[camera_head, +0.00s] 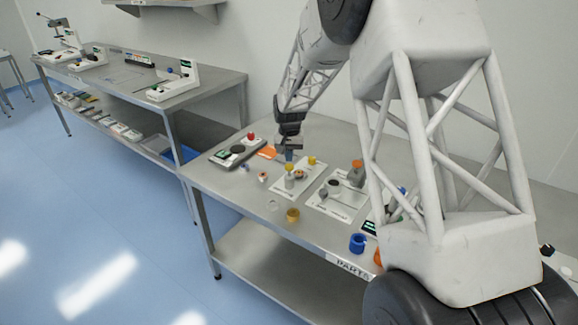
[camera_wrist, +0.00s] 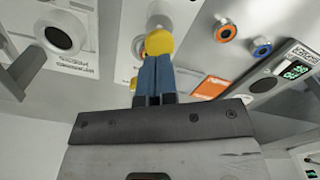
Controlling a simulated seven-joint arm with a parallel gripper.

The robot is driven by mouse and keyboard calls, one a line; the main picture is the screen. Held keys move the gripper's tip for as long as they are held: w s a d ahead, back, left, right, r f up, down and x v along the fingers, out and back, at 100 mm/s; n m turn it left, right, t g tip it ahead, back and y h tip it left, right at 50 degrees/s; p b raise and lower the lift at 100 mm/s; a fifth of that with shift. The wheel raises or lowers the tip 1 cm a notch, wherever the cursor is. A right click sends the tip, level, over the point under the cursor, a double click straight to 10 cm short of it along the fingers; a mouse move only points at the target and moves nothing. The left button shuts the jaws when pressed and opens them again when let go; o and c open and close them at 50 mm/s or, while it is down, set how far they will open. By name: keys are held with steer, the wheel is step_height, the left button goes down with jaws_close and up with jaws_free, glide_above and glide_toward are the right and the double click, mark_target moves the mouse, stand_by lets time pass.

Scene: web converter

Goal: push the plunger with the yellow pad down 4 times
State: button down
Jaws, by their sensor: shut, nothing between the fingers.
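The plunger with the yellow pad (camera_head: 289,167) stands upright on a white plate on the workbench, with a pale cylindrical body below the pad. In the wrist view the yellow pad (camera_wrist: 159,43) shows just beyond my fingertips. My gripper (camera_head: 289,157) is shut and empty, its blue fingers pointing down close to the pad in the head view. The shut fingers (camera_wrist: 154,80) also show in the wrist view and hide part of what lies behind them. I cannot tell whether the fingertips touch the pad.
Another yellow-topped piece (camera_head: 312,160) stands close by on the right. A device with a green display and red knob (camera_head: 238,151) and an orange pad (camera_head: 267,152) lie left.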

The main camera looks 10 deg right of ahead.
steer(key=shift+r, duration=0.1)
step_height(320, 180, up, 6)
steer(key=shift+f, duration=0.1)
stand_by(0.8)
